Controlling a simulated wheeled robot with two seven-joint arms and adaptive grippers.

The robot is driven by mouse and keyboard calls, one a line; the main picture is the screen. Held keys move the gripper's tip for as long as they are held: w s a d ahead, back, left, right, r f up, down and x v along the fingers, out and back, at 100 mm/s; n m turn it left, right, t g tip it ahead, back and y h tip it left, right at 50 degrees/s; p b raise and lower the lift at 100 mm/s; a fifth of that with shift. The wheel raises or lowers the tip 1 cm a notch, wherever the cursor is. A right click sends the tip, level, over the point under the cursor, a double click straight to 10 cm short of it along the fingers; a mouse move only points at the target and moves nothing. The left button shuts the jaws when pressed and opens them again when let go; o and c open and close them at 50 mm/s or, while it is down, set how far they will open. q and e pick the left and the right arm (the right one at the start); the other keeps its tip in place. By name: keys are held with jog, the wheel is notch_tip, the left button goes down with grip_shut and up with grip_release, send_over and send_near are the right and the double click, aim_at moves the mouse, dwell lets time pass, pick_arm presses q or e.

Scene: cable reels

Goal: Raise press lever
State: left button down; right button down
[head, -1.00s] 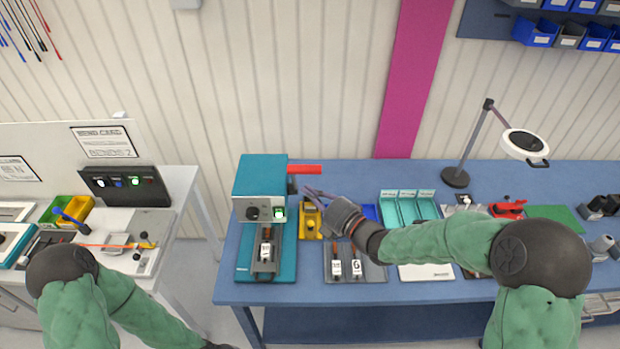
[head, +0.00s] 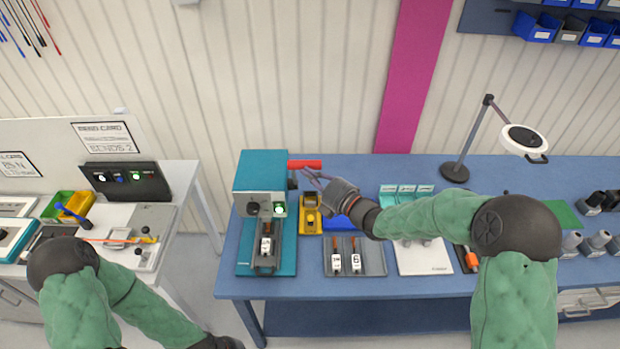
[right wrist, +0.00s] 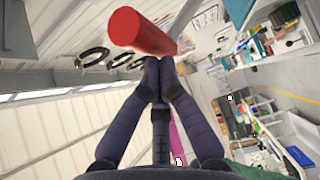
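The teal press (head: 262,172) stands at the left of the blue workbench. Its lever has a red handle (head: 305,164) sticking out to the right near the top. In the right wrist view the red handle (right wrist: 140,30) is large, just above and beyond my fingertips. My right gripper (head: 306,174) is just below the handle. Its fingers come together at the tips (right wrist: 160,62) with nothing seen between them; whether they touch the handle I cannot tell. A small holder with a white marked piece (head: 266,246) sits in the press. My left gripper is out of view.
A yellow fixture (head: 311,222) stands right of the press, with a grey tray (head: 373,266) of two marked pieces in front. Teal bins (head: 407,189) and a magnifier lamp (head: 525,140) are farther right. A white side table stands at the left.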

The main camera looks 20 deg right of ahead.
jog(key=shift+m+g, duration=0.4)
jog(key=w+r, duration=0.1)
jog(key=w+d+b, duration=0.1)
jog(key=w, duration=0.1)
jog(key=w+r, duration=0.1)
jog(key=shift+w+d+r+b, duration=0.15)
jog(key=shift+w+r+b, duration=0.05)
jog(key=shift+r+b, duration=0.15)
jog(key=shift+w+d, duration=0.1)
jog(key=shift+w, duration=0.3)
jog(key=shift+w+r+b, duration=0.2)
jog(key=shift+r+b, duration=0.1)
jog(key=shift+b, duration=0.05)
